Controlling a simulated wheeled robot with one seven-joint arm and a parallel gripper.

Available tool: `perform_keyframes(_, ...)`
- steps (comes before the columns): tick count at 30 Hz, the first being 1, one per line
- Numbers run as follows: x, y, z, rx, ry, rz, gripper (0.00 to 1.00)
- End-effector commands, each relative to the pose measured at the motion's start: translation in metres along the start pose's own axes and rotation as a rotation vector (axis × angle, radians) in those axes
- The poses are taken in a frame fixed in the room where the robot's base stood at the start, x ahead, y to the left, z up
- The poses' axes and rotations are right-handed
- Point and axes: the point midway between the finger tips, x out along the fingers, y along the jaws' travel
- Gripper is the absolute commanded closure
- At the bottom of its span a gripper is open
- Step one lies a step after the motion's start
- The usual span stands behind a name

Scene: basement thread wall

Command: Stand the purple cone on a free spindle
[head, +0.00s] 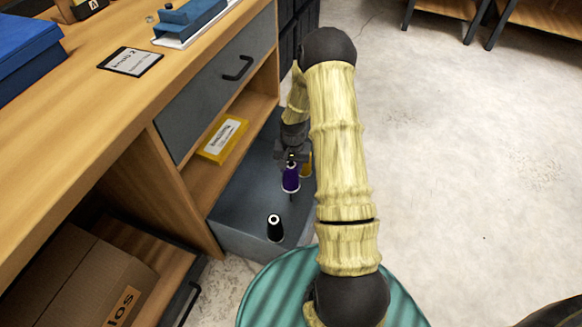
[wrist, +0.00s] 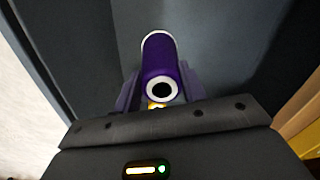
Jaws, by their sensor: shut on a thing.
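The purple cone (head: 291,180) hangs upright below my gripper (head: 291,158), inside the open lower drawer (head: 240,200). My gripper is shut on it. In the wrist view the purple cone (wrist: 160,58) lies between the two fingers (wrist: 160,90), with its white-ringed end and dark hole facing the camera. A short thin dark pin, perhaps a spindle, shows just under the cone in the head view; I cannot tell whether the cone is on it. A black cone (head: 275,228) stands nearer in the drawer. A yellow cone (head: 307,166) shows partly behind the purple one.
The wooden bench (head: 120,110) with a grey closed drawer (head: 222,85) rises left of the open drawer. A yellow box (head: 222,138) lies on the shelf above it. A cardboard box (head: 75,275) is at lower left. The floor to the right is clear.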

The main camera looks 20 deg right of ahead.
Motion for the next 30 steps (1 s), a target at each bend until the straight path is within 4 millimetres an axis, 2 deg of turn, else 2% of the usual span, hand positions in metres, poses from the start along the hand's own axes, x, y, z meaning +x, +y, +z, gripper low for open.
perform_keyframes(8,0.013,0.000,0.000,0.000,0.000,0.000,1.00)
perform_keyframes(30,0.070,0.002,0.000,-0.001,0.000,0.000,1.00)
